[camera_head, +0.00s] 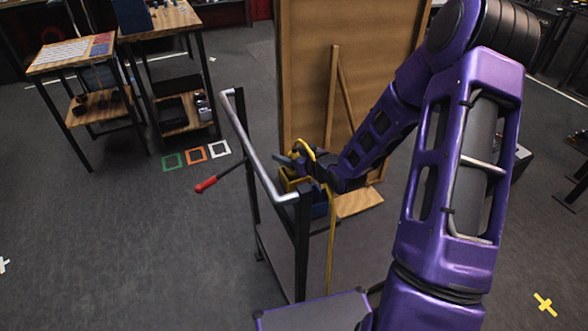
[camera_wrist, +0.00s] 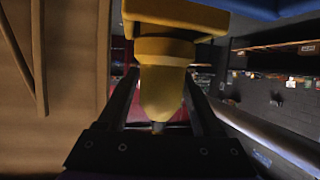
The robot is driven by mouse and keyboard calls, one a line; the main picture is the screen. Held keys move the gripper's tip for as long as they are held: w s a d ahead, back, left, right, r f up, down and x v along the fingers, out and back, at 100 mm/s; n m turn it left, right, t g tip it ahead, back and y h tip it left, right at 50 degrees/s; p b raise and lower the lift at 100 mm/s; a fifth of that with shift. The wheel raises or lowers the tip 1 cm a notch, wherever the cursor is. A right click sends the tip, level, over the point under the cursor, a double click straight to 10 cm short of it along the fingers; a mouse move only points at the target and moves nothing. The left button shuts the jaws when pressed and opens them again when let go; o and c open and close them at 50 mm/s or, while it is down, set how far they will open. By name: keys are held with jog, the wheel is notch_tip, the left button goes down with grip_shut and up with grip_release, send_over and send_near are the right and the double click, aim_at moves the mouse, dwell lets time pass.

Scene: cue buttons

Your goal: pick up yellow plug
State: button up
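The yellow plug (camera_wrist: 162,85) fills the upper middle of the wrist view, its rounded end pointing toward my wrist. The two dark fingers of my gripper (camera_wrist: 160,100) stand on either side of it, their tips close to its sides. Whether they press on it is unclear. In the head view, my gripper (camera_head: 308,162) is at the top of the cart, just above a yellow and blue holder (camera_head: 318,206). Yellow parts show around the fingers there, but the plug is mostly hidden by my gripper. A yellow cable (camera_head: 332,250) hangs down the cart's side.
A wooden panel (camera_head: 300,70) stands close behind. Tables (camera_head: 75,50) are at the back left.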

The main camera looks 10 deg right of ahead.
grip_shut()
dwell(1.1)
